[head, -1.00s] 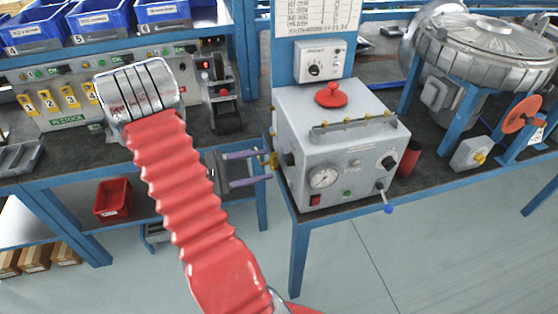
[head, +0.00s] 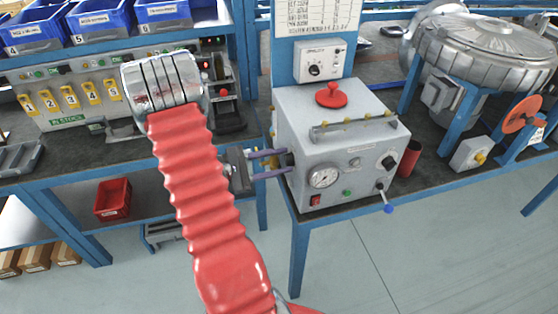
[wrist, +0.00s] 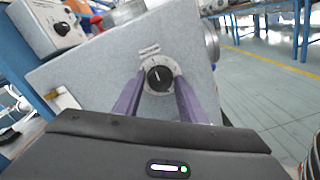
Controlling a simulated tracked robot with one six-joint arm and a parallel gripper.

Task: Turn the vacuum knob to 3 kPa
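A black knob (wrist: 159,78) on a pale round dial sits on the left side face of the grey box (head: 345,150). A small label above it is too blurred to read, so I cannot tell whether it is the vacuum knob. Its pointer mark looks roughly upright, tilted slightly left. My gripper (head: 288,161) reaches in from the left at this face. In the wrist view, its two purple fingers (wrist: 158,90) are apart, one on each side of the knob, with no clear contact. A round gauge (head: 324,177) is on the box front; its reading is too small to tell.
The box also has a red top knob (head: 331,95), a front black knob (head: 389,162) and a blue-tipped lever (head: 387,205). A controller (head: 320,61) stands behind. A red cylinder (head: 409,159) stands right of the box. Floor in front is clear.

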